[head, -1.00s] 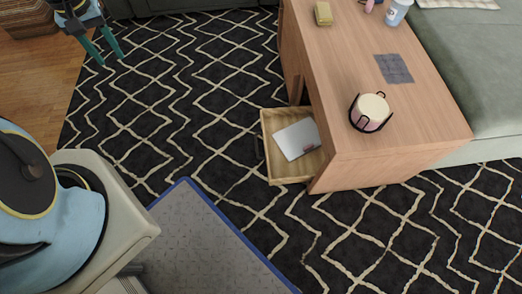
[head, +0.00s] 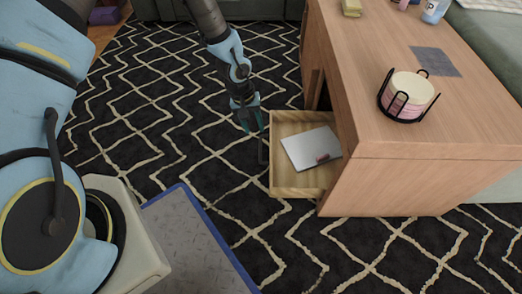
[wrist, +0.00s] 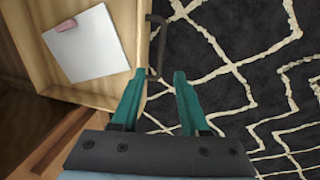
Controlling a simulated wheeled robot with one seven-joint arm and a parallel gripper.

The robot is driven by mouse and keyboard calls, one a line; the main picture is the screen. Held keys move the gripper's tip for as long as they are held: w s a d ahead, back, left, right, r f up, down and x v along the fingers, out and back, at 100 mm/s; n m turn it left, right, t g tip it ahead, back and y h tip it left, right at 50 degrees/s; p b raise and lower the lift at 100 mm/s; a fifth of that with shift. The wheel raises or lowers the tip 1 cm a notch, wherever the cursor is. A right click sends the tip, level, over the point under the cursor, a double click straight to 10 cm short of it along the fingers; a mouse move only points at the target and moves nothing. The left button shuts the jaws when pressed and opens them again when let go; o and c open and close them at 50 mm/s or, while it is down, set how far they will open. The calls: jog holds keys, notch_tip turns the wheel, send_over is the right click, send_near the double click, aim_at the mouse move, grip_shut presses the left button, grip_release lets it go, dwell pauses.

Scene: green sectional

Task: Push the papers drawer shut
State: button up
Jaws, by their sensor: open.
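The papers drawer (head: 284,185) is a light wooden drawer standing open from the left side of the wooden table (head: 420,165). White papers (head: 311,148) with a small pink item on them lie inside it. A dark bar handle (wrist: 158,45) is on the drawer's outer front. My gripper (head: 252,122) is just left of the drawer front, near the handle. In the wrist view my gripper (wrist: 158,85) has its teal fingers apart with nothing between the tips. The left finger is close to the drawer front; I cannot tell whether it touches.
A black wire holder with a pink and cream stack (head: 410,95) stands on the table with a grey cloth (head: 436,61). A green sofa (head: 490,50) is behind the table.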

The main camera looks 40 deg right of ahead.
aim_at(260, 148)
jog(key=f+b, duration=0.1)
jog(key=f, duration=0.2)
jog(key=d+f+b, duration=0.1)
jog(key=f, duration=0.2)
jog(key=s+f+b, duration=0.1)
jog(key=f+b, duration=0.1)
jog(key=f, duration=0.2)
jog(key=shift+d, duration=0.2)
grip_shut()
dwell(1.1)
